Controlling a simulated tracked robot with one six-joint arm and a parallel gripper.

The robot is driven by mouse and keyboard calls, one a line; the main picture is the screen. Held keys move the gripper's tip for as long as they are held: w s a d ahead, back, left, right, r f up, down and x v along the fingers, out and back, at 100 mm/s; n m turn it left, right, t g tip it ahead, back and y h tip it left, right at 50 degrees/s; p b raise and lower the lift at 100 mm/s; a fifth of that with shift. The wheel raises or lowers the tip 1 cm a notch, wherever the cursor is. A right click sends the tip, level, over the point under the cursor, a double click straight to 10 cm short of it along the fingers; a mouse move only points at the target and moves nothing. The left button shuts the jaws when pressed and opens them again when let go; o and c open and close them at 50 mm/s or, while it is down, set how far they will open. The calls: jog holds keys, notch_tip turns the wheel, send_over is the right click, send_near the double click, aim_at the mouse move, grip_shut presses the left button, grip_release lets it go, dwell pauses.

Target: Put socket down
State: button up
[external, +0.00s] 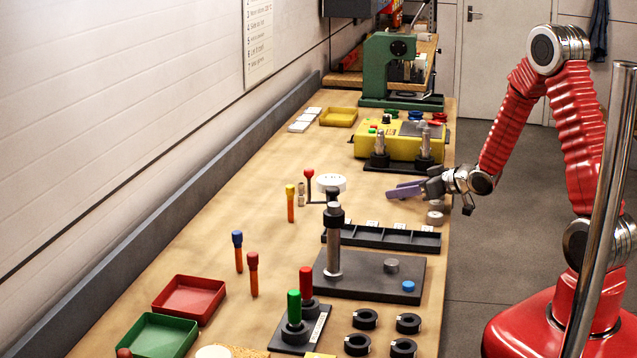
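My gripper (408,190) is at the right side of the bench, pointing left, just in front of the yellow machine. A flat purple-grey piece shows at its tip; I cannot tell whether this is a finger or something held. Short silver cylinders (435,218), which may be sockets, stand on the bench close below the gripper near the right edge. I cannot tell whether the gripper touches the upper one. No other thing is clearly a socket.
The yellow machine (393,143) with upright metal posts stands behind the gripper. A dark divided tray (380,238) and a plate with a tall post (333,245) lie in front. Upright coloured-handled tools (290,203) stand to the left. Bare bench lies left of centre.

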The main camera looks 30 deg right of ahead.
grip_shut()
dwell(0.5)
notch_tip(320, 180, up, 10)
dwell(0.9)
dwell(0.4)
